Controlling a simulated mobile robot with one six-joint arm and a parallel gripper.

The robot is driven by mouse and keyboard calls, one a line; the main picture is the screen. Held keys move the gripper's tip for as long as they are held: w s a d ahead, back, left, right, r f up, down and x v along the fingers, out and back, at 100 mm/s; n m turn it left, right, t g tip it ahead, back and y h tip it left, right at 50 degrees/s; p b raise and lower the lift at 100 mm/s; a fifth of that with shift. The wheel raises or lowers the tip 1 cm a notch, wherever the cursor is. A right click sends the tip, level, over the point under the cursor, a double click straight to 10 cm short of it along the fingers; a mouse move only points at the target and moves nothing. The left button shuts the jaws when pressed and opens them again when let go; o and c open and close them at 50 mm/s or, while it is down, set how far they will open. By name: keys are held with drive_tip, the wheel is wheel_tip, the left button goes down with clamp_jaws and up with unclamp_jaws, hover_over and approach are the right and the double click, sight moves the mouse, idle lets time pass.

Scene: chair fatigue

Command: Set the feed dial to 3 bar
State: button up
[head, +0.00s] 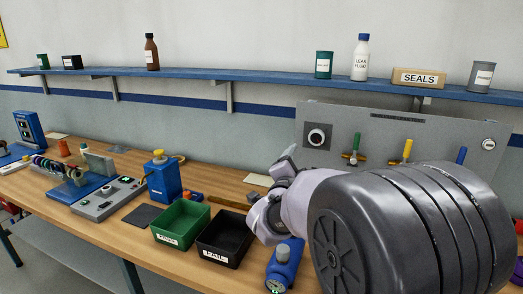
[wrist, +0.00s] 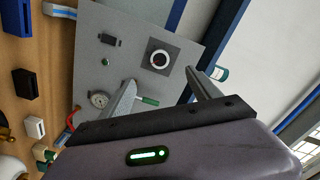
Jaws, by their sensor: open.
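The feed dial appears to be the round knob with a white ring (wrist: 160,59) on a dark square plate in the wrist view. In the head view this dial (head: 317,137) is at the left of the grey panel. Its markings are too small to read. My gripper (wrist: 160,78) is open and empty, its two fingers pointing at the panel with the dial just beyond and between the tips. No contact with the dial shows. In the head view my arm covers most of the gripper and the lower panel.
A green-handled valve (head: 354,143) is right of the dial, with yellow (head: 407,150) and blue (head: 461,155) handles farther along. A blue shelf (head: 270,79) with containers runs above. Green (head: 181,222) and black bins (head: 225,238) stand on the bench.

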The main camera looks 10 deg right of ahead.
sight(315, 139)
drive_tip(key=x, duration=1.2)
drive_tip(key=d+x, duration=0.1)
drive_tip(key=x, duration=0.5)
drive_tip(key=shift+s+r+b, duration=0.1)
drive_tip(key=shift+s+b, duration=0.25)
drive_tip(key=c, duration=1.4)
